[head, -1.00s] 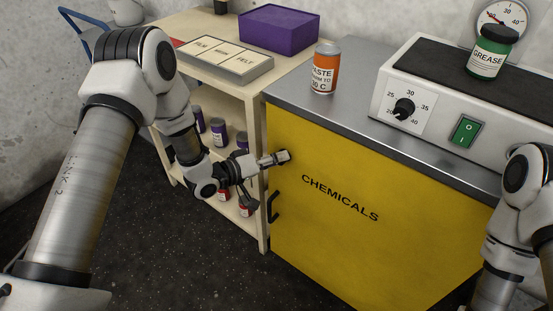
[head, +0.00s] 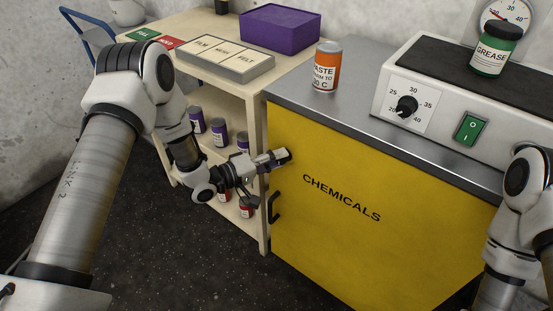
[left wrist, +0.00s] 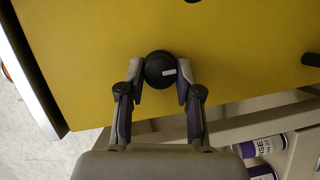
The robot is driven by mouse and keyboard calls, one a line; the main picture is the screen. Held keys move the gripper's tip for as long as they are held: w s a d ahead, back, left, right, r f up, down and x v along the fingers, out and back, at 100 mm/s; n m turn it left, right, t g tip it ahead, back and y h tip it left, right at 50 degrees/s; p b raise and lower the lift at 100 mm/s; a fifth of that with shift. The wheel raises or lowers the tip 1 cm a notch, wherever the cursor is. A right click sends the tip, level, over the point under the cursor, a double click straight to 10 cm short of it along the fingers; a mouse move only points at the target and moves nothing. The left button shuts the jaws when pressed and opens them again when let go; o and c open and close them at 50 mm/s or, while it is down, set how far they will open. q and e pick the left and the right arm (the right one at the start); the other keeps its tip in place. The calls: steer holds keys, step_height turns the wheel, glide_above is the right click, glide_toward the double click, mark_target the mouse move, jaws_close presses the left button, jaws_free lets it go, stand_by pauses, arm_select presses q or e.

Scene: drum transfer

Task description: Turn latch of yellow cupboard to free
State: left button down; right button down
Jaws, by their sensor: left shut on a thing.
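The yellow cupboard (head: 330,240) with "CHEMICALS" on its door stands under a grey top. Its latch (left wrist: 159,64) is a round black knob with a short white mark, seen in the left wrist view against the yellow door. The mark lies nearly level in that view, slightly tilted. My left gripper (head: 285,156) is at the door's upper left; it also shows in the left wrist view (left wrist: 160,85), shut on the latch with one finger on each side. In the head view the gripper hides the latch. My right gripper is out of view; only its arm shows at the right edge.
A black door handle (head: 274,207) sits below my left gripper. A wooden shelf (head: 264,180) with several cans stands close to the left. An orange can (head: 325,66) and a control box (head: 440,105) with a green jar (head: 494,50) are on top.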

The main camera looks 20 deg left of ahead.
arm_select(q)
steer(key=c, duration=0.8)
jaws_free()
steer(key=v, duration=1.2)
